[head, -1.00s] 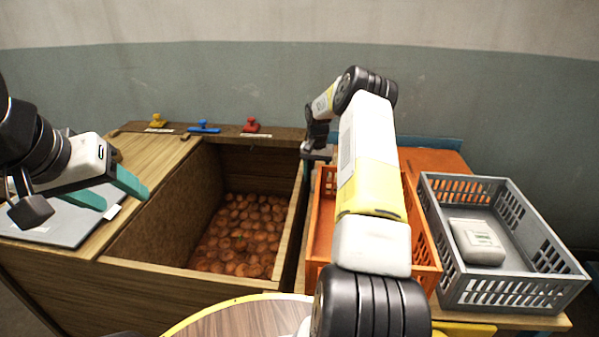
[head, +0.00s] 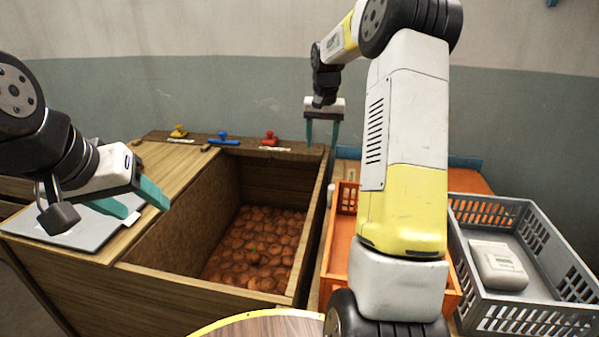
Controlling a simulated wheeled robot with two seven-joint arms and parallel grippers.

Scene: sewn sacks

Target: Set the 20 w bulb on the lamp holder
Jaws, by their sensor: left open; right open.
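I see no 20 w bulb and no lamp holder that I can make out in the head view. My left gripper (head: 146,208) is open and empty, with its teal fingers above the grey plate and the wooden top at the left. My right gripper (head: 322,140) is open, fingers pointing down, near the back right corner of the wooden bin. Nothing shows between its fingers. My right arm hides part of the orange crate (head: 338,254).
The wooden bin (head: 165,277) holds many round brown items. Yellow (head: 178,132), blue (head: 223,139) and red (head: 270,138) handled pieces stand along its back. A grey plate (head: 75,232) lies at left. A grey crate (head: 540,318) at right holds a white packet (head: 497,265).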

